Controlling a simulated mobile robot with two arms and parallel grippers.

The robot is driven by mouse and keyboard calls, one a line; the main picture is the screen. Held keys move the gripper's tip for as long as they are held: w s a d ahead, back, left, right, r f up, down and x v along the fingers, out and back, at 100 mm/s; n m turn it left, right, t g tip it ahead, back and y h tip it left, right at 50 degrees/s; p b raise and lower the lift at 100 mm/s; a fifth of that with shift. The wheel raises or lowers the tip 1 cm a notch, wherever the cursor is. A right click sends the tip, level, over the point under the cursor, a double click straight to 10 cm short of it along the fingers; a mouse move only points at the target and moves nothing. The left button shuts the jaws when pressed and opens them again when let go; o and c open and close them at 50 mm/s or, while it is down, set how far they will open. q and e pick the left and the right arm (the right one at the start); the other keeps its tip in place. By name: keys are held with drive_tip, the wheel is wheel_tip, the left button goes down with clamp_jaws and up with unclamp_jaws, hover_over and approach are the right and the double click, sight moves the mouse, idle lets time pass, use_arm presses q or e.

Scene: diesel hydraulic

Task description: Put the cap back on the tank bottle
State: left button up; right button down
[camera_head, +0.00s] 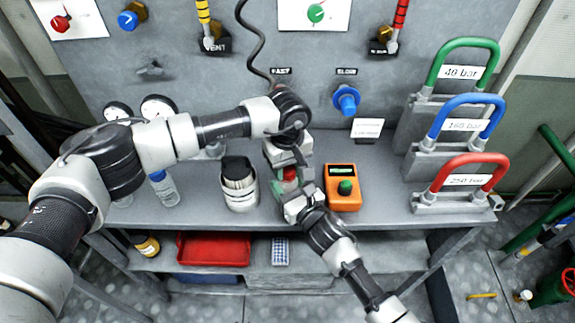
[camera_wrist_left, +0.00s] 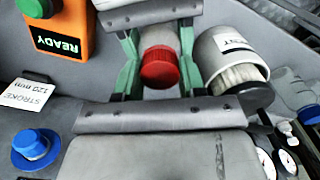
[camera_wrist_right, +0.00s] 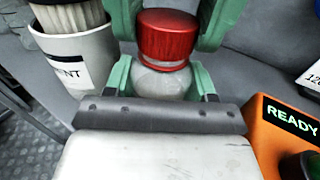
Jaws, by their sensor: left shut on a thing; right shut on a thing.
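The tank bottle is a pale, rounded bottle (camera_wrist_right: 160,82) between the green fingers of my right gripper (camera_wrist_right: 162,88) in the right wrist view. The red cap (camera_wrist_right: 167,36) is directly above its neck, upright and in line with it. I cannot tell whether the cap is fully seated. The cap also shows in the left wrist view (camera_wrist_left: 160,68), between the green fingers of my left gripper (camera_wrist_left: 160,75). In the head view the two grippers face each other over the bench, and mostly hide the bottle and cap (camera_head: 290,174).
A white canister with a pleated filter (camera_head: 239,190) stands left of the grippers. An orange READY box (camera_head: 342,188) stands close on the right. The grey bench (camera_head: 385,205) has free room right of that box. Coloured pressure handles (camera_head: 470,160) stand farther right.

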use_arm(q)
drive_tip(key=m, duration=0.8)
drive_tip(key=shift+m, duration=0.3)
drive_tip(key=m, duration=0.3)
drive_tip(key=shift+m, duration=0.4)
drive_tip(key=m, duration=0.3)
drive_tip(key=o, duration=0.9)
drive_tip(key=shift+r, duration=2.25)
